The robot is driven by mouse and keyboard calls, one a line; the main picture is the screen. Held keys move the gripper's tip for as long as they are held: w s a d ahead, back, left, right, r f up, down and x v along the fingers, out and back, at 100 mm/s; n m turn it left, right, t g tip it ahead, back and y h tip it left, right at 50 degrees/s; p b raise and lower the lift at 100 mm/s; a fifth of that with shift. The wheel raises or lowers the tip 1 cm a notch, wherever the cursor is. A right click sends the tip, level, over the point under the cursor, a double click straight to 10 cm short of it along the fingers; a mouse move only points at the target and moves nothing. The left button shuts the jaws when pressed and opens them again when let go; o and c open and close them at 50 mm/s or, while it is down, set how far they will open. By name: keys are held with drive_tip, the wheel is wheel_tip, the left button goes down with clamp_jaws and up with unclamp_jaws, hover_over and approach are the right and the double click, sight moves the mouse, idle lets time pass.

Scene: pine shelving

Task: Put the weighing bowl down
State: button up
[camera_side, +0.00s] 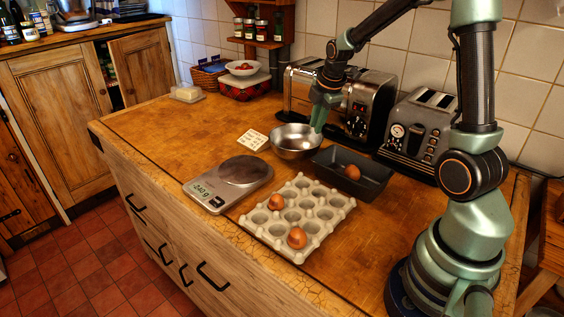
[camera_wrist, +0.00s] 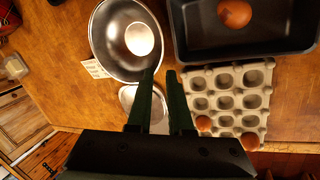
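The weighing bowl (camera_side: 296,142) is a shiny metal bowl, upright over the counter between the scale and the toasters. In the wrist view the bowl (camera_wrist: 103,50) fills the upper left, with a pale round patch in its bottom. My gripper (camera_side: 318,120) is at the bowl's right rim in the side view. In the wrist view the two dark fingers of my gripper (camera_wrist: 160,74) stand apart with a visible gap, tips at the bowl's lower right rim. Contact with the rim is unclear. Whether the bowl's underside touches the counter is hard to see.
The kitchen scale (camera_side: 228,183) reads about -240 g, its plate empty. A dark loaf pan (camera_side: 375,187) with an egg stands right of the bowl. An egg tray (camera_side: 315,205) holds two eggs. A small card (camera_side: 252,140) lies left of the bowl. Toasters (camera_side: 418,128) stand behind.

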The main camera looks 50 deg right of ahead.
drive_tip(key=s+a+r+m+t, duration=0.1)
drive_tip(key=s+a+r+m, duration=0.4)
drive_tip(key=a, duration=0.4)
drive_tip(key=s+a+r+m+t+y, duration=0.1)
drive_tip(key=s+a+r+m, duration=0.4)
drive_tip(key=a, duration=0.5)
drive_tip(key=s+m, duration=0.2)
drive_tip(key=m, duration=0.1)
drive_tip(key=shift+s+m+y, duration=0.3)
drive_tip(key=shift+s, duration=0.1)
drive_tip(key=shift+r, duration=0.1)
